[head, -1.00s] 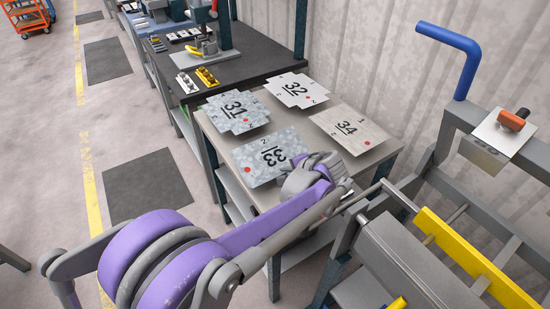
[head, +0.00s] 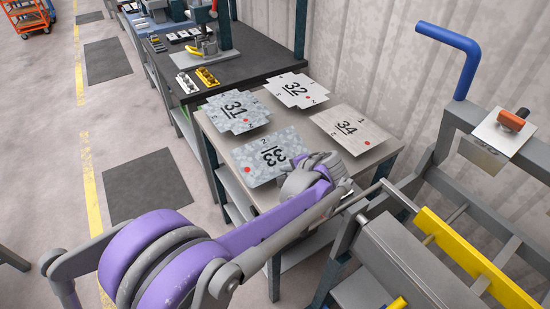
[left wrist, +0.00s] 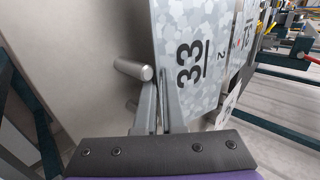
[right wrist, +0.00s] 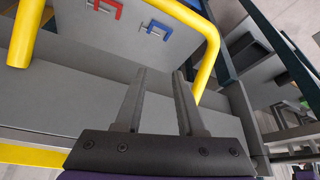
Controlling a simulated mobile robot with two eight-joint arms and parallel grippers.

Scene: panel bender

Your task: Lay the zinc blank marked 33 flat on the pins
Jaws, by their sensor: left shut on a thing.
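The zinc blank marked 33 (head: 255,162) is a mottled grey plate with a red dot, at the front left of the grey table in the head view. My left gripper (head: 302,165) is at its right edge. In the left wrist view the two fingers (left wrist: 161,92) are shut on the edge of blank 33 (left wrist: 190,55). A short round metal peg (left wrist: 133,69) stands beside the fingers; I cannot tell whether it is one of the task's pins. My right gripper (right wrist: 157,75) is open and empty over a grey surface in the right wrist view.
Blanks 31 (head: 252,116), 32 (head: 283,84) and 34 (head: 367,128) lie close around on the same table (head: 208,137). A frame with a yellow bar (head: 470,255) stands at right. Yellow tubes (right wrist: 205,50) flank the right gripper.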

